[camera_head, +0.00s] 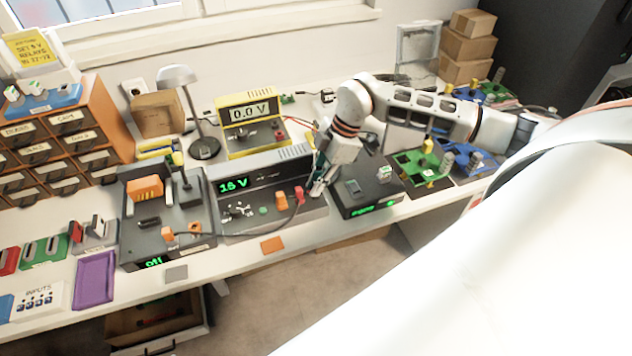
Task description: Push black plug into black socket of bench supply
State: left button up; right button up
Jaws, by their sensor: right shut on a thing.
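The bench supply (262,188) stands mid-table, a grey box with a green "15 V" readout and small knobs on its front. A red plug (300,195) and an orange plug (281,201) are at the right of its front face. My right gripper (317,188) comes in from the right, points down and is shut at the supply's right front, just right of the red plug. The black plug in its fingers is mostly hidden and too small to make out. The black socket is hidden behind the fingers. My left gripper is not in view.
A yellow meter (250,122) reading "0.0 V" stands behind the supply. A dark box (365,192) is close right of my gripper, another grey station (163,222) to the left. A dark cable (240,236) runs across the supply's front. An orange card (272,244) lies near the table edge.

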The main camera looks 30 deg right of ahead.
jog(key=shift+f, duration=0.2)
jog(key=o, duration=0.9)
jog(key=v, duration=1.2)
jog(key=shift+d, duration=0.1)
